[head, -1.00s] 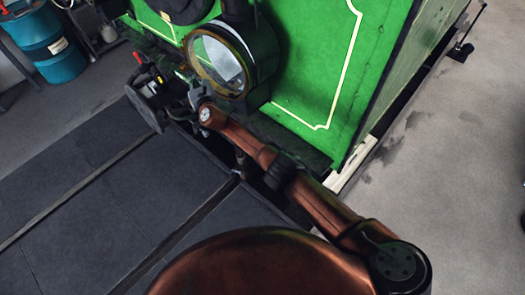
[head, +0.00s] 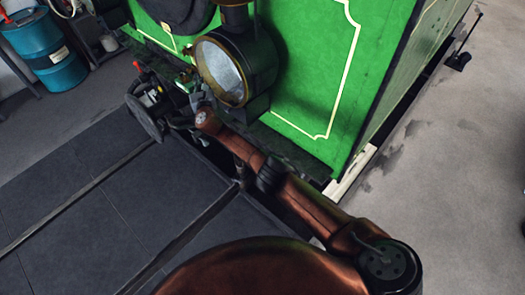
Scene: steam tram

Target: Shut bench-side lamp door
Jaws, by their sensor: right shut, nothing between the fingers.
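The lamp (head: 252,62) is a dark round housing on the front of the green tram. Its round glass door (head: 220,70) has a brass rim and faces left. The rim lies close to the housing, but I cannot tell whether it is fully shut. My right gripper (head: 190,84) is shut and empty at the lower left of the door, close to the rim. I cannot tell whether it touches the rim. The wrist and arm partly hide the gripper. My left gripper is not in view.
The green tram body (head: 305,60) rises behind the lamp. A buffer (head: 145,118) with hoses sits left of my gripper. Dark floor plates (head: 75,200) lie in front. A blue drum (head: 45,50) stands at the far left.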

